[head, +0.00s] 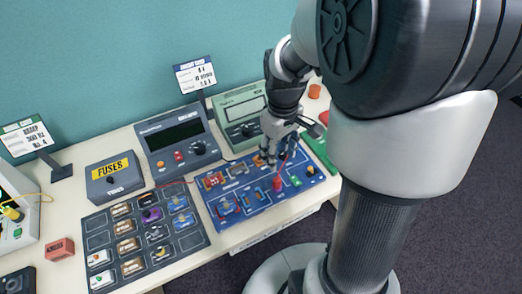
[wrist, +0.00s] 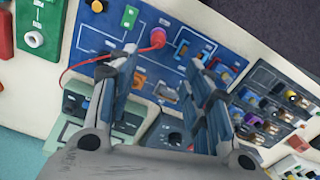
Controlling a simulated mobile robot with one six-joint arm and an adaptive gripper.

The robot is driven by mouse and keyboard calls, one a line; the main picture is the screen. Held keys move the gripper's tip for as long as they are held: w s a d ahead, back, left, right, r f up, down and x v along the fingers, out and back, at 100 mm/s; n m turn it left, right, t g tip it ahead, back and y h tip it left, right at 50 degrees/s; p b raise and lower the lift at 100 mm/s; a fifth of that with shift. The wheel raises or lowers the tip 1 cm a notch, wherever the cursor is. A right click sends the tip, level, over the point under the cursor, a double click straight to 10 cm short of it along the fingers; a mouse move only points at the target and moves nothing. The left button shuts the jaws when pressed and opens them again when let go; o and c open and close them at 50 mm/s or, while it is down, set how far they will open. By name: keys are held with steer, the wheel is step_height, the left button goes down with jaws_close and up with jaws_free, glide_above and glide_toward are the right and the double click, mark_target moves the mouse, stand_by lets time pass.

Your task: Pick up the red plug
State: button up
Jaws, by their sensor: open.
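The red plug (head: 277,184) stands on the blue circuit board (head: 240,212), near its front right part. In the wrist view the plug (wrist: 157,39) is at the upper middle, with a thin red wire running from it to the left. My gripper (head: 268,157) is over the back of the board, behind the plug and apart from it. In the wrist view its two fingers are spread, with the gap between them (wrist: 164,85) empty. The plug lies beyond the fingertips there, nearer the left finger. How high the fingertips are above the board is hard to tell.
A dark tray of small parts (head: 97,220) lies left of the board. A grey meter box (head: 160,143), a green meter box (head: 229,108) and a fuses box (head: 111,187) stand behind. A green board (head: 322,150) is at the right. The table's front edge is close.

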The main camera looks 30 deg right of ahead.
mark_target(277, 178)
step_height(277, 178, down, 9)
steer(key=b, duration=0.2)
steer(key=shift+r+b, duration=0.1)
steer(key=shift+b, duration=0.2)
step_height(277, 178, down, 5)
steer(key=shift+d+f+b, duration=0.15)
steer(key=shift+b, duration=1.1)
steer(key=shift+c, duration=0.2)
jaws_close()
